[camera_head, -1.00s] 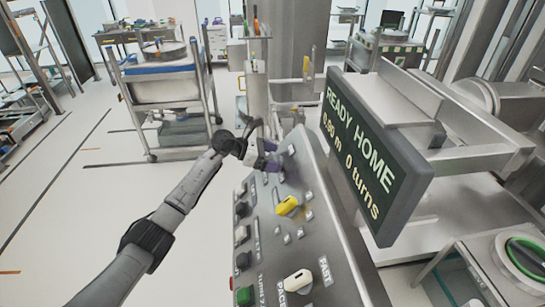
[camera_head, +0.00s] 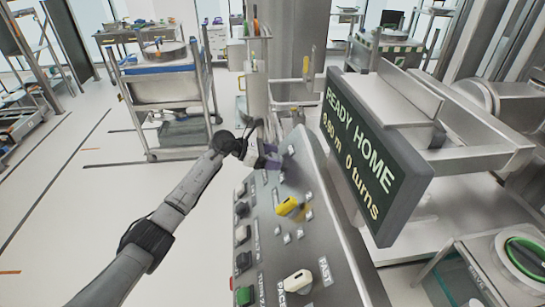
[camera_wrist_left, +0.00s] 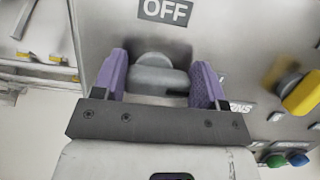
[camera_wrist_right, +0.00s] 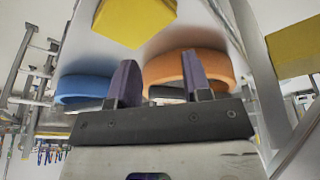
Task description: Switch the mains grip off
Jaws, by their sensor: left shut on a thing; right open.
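The mains grip is the grey knob (camera_wrist_left: 157,78) just below an OFF label (camera_wrist_left: 165,12) in the left wrist view. Its bar lies across the picture between the purple fingers. My left gripper (camera_wrist_left: 162,80) is shut on this knob. In the head view my left gripper (camera_head: 271,157) is at the far end of the sloping control panel (camera_head: 268,235), and it mostly hides the knob there. My right gripper (camera_wrist_right: 160,82) is open, its purple fingers apart, in front of an orange ring (camera_wrist_right: 188,68); it does not show in the head view.
A yellow knob (camera_head: 287,206), a white knob (camera_head: 298,281) and a green button (camera_head: 244,296) sit nearer on the panel. A display (camera_head: 360,165) reading READY HOME stands right of it. A blue round part (camera_wrist_right: 82,88) and yellow block (camera_wrist_right: 135,18) are near my right gripper.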

